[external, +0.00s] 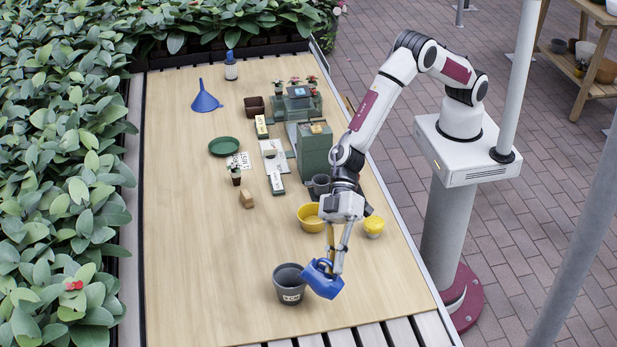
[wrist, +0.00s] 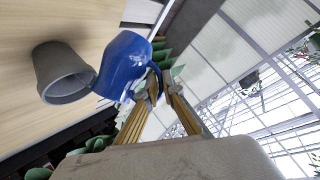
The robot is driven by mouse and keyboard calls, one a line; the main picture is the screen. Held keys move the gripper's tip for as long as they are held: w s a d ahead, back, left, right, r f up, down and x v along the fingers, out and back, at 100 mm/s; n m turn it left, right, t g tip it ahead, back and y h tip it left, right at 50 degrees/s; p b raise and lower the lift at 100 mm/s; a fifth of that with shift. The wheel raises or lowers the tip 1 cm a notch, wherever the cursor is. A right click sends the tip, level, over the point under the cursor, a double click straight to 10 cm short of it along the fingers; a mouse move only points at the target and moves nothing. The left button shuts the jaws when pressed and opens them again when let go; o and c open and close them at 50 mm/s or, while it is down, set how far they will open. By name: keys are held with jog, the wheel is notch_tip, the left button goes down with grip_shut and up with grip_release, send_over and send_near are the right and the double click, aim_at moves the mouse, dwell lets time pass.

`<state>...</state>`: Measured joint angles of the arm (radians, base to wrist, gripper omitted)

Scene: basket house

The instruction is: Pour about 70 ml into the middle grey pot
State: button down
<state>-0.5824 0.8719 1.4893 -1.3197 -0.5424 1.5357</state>
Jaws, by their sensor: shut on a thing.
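My gripper (external: 334,262) is shut on a blue jug (external: 321,281), low over the front part of the table. The jug is tilted to the left, its near end beside the rim of a grey pot (external: 289,289) with a pale label. The pot stands upright on the table. In the wrist view the blue jug (wrist: 122,66) is held at the fingertips (wrist: 158,88), and the grey pot (wrist: 62,78) is close beside it. No stream of liquid shows, and I cannot see the level inside the pot. Another grey pot (external: 320,184) stands farther back beside the green box.
A yellow bowl (external: 311,217) and a small yellow pot (external: 374,226) stand near my arm. The table's left front is clear.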

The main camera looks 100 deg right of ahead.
jog(key=shift+w+d+r+m+g+y, duration=0.3)
jog(key=shift+w+d+r+m+y, duration=0.1)
jog(key=shift+r, duration=0.25)
dwell(0.4)
jog(key=shift+w+d+r+y, duration=0.3)
jog(key=shift+w+d, duration=0.15)
jog(key=shift+w, duration=0.1)
jog(key=shift+m, duration=0.3)
jog(key=shift+s+a+f, duration=0.1)
jog(key=shift+s+a, duration=0.1)
jog(key=shift+s, duration=0.05)
jog(key=shift+s+a+f+n+h, duration=0.5)
jog(key=shift+s+a, duration=0.05)
jog(key=shift+s, duration=0.15)
jog(key=shift+s+a+f+n+t+h, duration=0.25)
jog(key=shift+f+n+t+h, duration=0.1)
jog(key=shift+f, duration=0.2)
jog(key=shift+s+a+f+n+t+h, duration=0.25)
jog(key=shift+f+n+t+h, duration=0.1)
jog(key=shift+f, duration=0.15)
jog(key=shift+s+a+n+t+h, duration=0.2)
jog(key=shift+n+t+h, duration=0.2)
jog(key=shift+h, duration=0.1)
jog(key=shift+s+a+f+n+t+h+b, duration=0.15)
jog(key=shift+f+n+t+h, duration=0.1)
jog(key=shift+f, duration=0.2)
jog(key=shift+s+a+f+n+t+h+b, duration=0.15)
jog(key=shift+f+t, duration=0.1)
jog(key=shift+f, duration=0.15)
dwell(0.6)
